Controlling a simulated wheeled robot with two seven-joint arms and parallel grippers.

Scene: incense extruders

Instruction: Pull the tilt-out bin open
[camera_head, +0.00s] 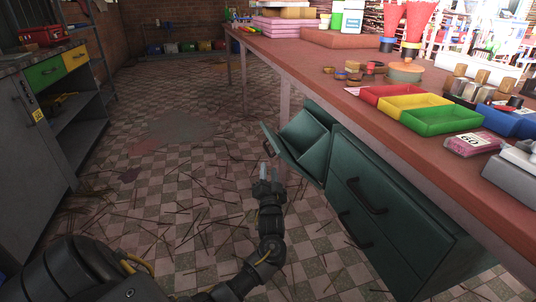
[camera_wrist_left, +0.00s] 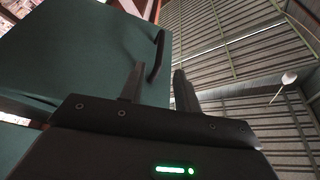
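The dark green tilt-out bin (camera_head: 284,152) is under the workbench, at the far end of a green cabinet. Its front leans outward and its top is open. Its dark handle (camera_head: 268,148) is on the front face. My left gripper (camera_head: 272,170) is just below and in front of that handle. In the left wrist view, the green front panel (camera_wrist_left: 80,55) fills the upper left. The handle (camera_wrist_left: 157,55) rises beyond the gap between the fingers (camera_wrist_left: 158,85). The fingers are apart, with nothing seen clamped between them. My right gripper is not in view.
Green drawers (camera_head: 365,205) with dark handles stand right of the bin. The workbench top (camera_head: 310,68) overhangs them, bearing colored trays. A grey cabinet (camera_head: 30,140) stands at the left. The checkered floor (camera_head: 150,185) between is open, strewn with thin sticks.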

